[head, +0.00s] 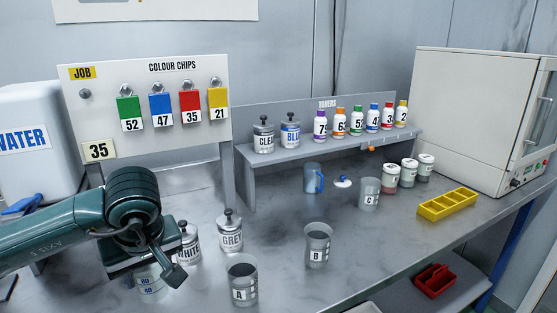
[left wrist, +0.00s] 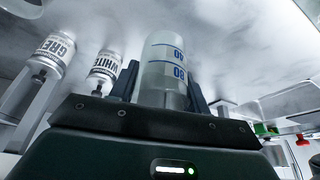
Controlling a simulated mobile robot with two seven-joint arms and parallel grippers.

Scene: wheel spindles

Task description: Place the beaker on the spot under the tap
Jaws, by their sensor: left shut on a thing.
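My left gripper (head: 150,268) is shut on a clear beaker (head: 150,284) with blue scale marks, at the lower left of the head view. The beaker also shows in the left wrist view (left wrist: 165,68), between the two dark fingers. My gripper hides its upper part in the head view, and I cannot tell whether its base touches the bench. The white water container (head: 28,140) stands at the far left, with a blue tap (head: 22,205) at its lower front. The spot under the tap is hidden or out of frame. My right gripper is not in view.
A WHITE tin (head: 187,243) stands close right of my gripper, with a GREY tin (head: 230,232) beyond. Beakers A (head: 242,281), B (head: 318,246) and C (head: 369,195) stand on the bench. The colour chip board (head: 150,150) rises behind. Bench between A and B is clear.

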